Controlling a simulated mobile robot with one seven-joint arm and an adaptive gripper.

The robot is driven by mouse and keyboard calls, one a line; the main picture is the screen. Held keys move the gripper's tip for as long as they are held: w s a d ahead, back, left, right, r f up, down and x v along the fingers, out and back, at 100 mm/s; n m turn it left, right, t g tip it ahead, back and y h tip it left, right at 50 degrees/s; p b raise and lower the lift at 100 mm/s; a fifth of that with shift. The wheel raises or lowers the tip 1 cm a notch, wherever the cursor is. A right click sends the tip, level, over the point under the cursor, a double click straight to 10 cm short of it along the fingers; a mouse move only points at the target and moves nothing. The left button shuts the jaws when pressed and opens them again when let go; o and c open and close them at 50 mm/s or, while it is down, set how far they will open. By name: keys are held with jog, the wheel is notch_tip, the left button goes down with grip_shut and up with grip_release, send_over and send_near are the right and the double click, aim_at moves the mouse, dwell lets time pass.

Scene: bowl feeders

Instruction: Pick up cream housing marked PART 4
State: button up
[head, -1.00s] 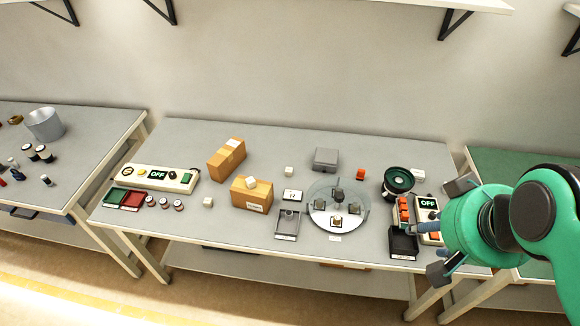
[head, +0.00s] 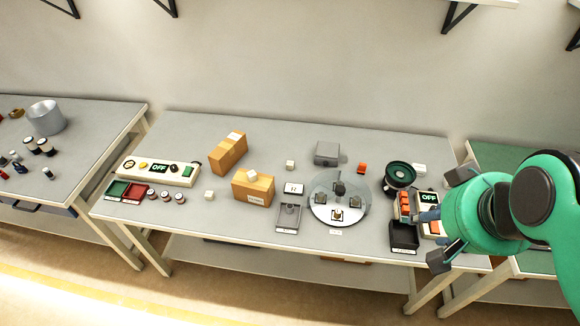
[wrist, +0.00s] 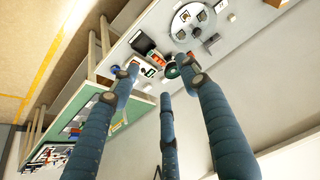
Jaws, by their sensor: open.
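Small cream blocks show in the head view: one (head: 290,165) near the back middle, one (head: 209,196) left of the front cardboard box, and one (head: 252,175) on top of that box. A flatter cream piece (head: 419,169) lies at the back right by the black bowl. I cannot read a PART 4 mark on any of them. My gripper (head: 440,217) is open and empty above the right end of the bench, apart from these blocks. Its spread fingers (wrist: 160,80) also show in the wrist view, with nothing between them.
Two cardboard boxes (head: 228,153) (head: 252,193), a round glass-covered plate (head: 325,214), a grey box (head: 327,153) and a black bowl feeder (head: 399,177) stand on the middle bench. A control panel (head: 160,171) is at its left.

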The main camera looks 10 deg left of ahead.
jog(key=w+a+f, duration=0.2)
jog(key=w+a, duration=0.2)
jog(key=w, duration=0.6)
jog(key=w+a+f, duration=0.1)
jog(key=w+a, duration=0.3)
jog(key=w, duration=0.7)
jog(key=w+a+f, duration=0.2)
jog(key=w+a, duration=0.2)
jog(key=w, duration=0.6)
jog(key=w+a+f, duration=0.9)
jog(key=a+f, duration=0.2)
jog(key=f, duration=0.3)
jog(key=w+a+f+g, duration=0.1)
jog(key=w+a+f, duration=0.8)
jog(key=a+f, duration=0.3)
notch_tip(320, 180, down, 3)
jog(key=shift+r+b, duration=0.1)
jog(key=shift+b, duration=0.3)
jog(key=shift+f, duration=0.2)
jog(key=b, duration=0.1)
send_over(290, 166)
jog(key=s, duration=0.1)
jog(key=shift+s+a+f, duration=0.1)
jog(key=shift+f, duration=1.8)
jog(key=shift+a+f, duration=0.1)
jog(key=shift+f, duration=1.8)
